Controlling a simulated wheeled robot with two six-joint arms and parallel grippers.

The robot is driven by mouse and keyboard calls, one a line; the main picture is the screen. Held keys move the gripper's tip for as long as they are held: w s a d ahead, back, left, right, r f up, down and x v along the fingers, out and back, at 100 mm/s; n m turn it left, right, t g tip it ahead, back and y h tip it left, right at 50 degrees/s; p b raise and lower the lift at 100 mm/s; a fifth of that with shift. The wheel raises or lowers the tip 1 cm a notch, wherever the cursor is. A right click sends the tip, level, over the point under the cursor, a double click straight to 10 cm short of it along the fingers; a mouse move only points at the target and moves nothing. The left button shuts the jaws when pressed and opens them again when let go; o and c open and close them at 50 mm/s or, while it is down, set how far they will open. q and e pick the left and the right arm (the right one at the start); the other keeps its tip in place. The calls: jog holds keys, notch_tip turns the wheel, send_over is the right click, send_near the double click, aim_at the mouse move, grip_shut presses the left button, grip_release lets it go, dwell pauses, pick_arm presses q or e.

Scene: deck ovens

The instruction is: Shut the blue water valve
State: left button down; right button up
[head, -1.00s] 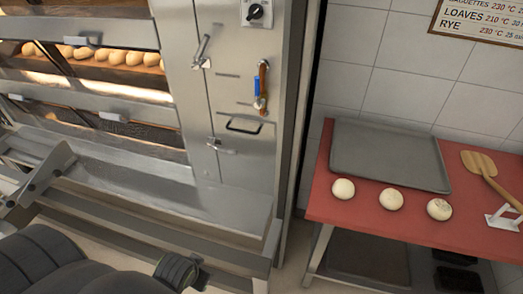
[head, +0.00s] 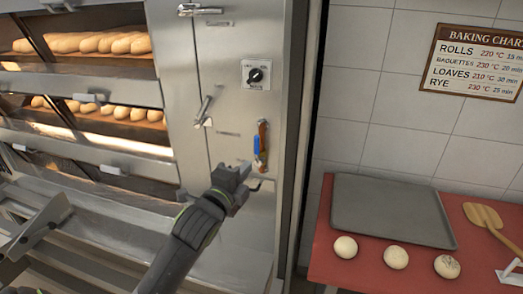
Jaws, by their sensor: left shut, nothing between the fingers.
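The blue water valve (head: 257,146) is a small blue lever on a short copper-brown pipe (head: 263,130) on the oven's steel side panel. The lever stands upright, roughly in line with the pipe. My left gripper (head: 241,177) is shut and empty, just below and a little left of the valve in the picture. I see no contact with the lever, and the depth gap is hard to judge. The gripper hides part of the panel below the valve. My right gripper is not in view.
A lever handle (head: 204,110) and a dial (head: 257,75) are on the same panel. Oven decks with bread (head: 100,43) are at left. At right, a red table (head: 320,262) holds a grey tray (head: 390,208), dough balls (head: 396,258) and a wooden peel (head: 483,216).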

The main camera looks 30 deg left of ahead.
aim_at(258, 150)
pick_arm(q)
jog(key=shift+r, duration=0.2)
jog(key=shift+w, duration=0.1)
jog(key=w+p, duration=0.1)
jog(key=w, duration=0.4)
jog(key=w+p, duration=0.1)
jog(key=w, duration=0.4)
jog(key=shift+a+p, duration=0.2)
jog(key=shift+p, duration=0.15)
jog(key=shift+f, duration=0.1)
